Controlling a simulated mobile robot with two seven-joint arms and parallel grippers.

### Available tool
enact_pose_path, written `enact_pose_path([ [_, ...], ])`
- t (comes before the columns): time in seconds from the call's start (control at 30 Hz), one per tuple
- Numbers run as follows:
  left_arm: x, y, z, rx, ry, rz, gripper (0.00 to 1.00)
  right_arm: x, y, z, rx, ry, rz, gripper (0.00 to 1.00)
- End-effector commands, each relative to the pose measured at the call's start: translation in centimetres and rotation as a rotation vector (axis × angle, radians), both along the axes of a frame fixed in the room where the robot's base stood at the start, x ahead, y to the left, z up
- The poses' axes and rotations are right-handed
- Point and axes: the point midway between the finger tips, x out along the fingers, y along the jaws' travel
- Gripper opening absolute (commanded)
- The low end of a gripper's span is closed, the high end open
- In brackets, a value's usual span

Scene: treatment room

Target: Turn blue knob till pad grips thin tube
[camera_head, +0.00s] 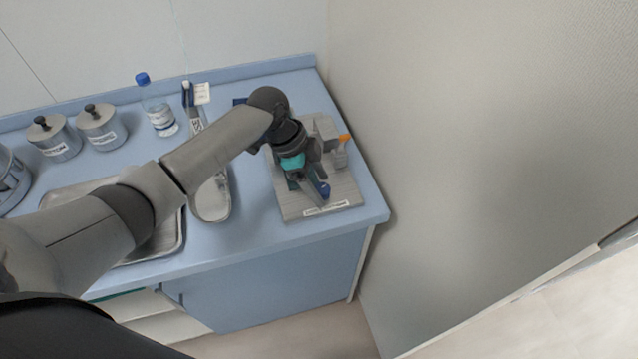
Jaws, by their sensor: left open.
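The blue knob (324,190) shows near the front of a grey board (345,192) at the right end of the blue counter. My left gripper (314,188) is over the board with its fingers down at the knob. It is open; I cannot tell whether the fingers touch the knob. My left wrist and hand cover much of the fixture on the board. The pad and the thin tube cannot be made out. My right gripper is out of view.
A small orange-capped item (343,140) stands at the board's right edge. To the left are a kidney-shaped dish (212,208), a blue-capped bottle (160,115), two lidded metal jars (101,128) and a metal tray (172,240). A wall rises close on the right.

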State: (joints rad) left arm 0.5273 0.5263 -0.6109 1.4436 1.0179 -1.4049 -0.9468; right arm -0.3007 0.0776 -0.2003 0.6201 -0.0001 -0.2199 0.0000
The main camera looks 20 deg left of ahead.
Motion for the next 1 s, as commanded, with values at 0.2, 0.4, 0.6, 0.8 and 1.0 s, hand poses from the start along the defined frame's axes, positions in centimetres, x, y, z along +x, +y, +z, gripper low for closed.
enact_pose_path([
  [0.2,0.03,-0.17,-0.36,0.0,-0.001,-0.001,0.76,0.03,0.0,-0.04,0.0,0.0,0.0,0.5],
  [0.4,0.03,-0.15,-0.33,0.0,0.0,0.0,0.67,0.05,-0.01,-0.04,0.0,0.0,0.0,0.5],
  [0.6,0.04,-0.14,-0.3,0.0,-0.001,0.0,0.45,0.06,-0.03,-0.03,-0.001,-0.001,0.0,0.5],
  [0.8,0.04,-0.14,-0.3,0.0,0.0,0.0,0.22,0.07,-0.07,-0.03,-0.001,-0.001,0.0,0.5],
  [1.0,0.03,-0.14,-0.29,0.0,0.0,0.0,0.0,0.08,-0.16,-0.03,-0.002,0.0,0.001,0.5],
])
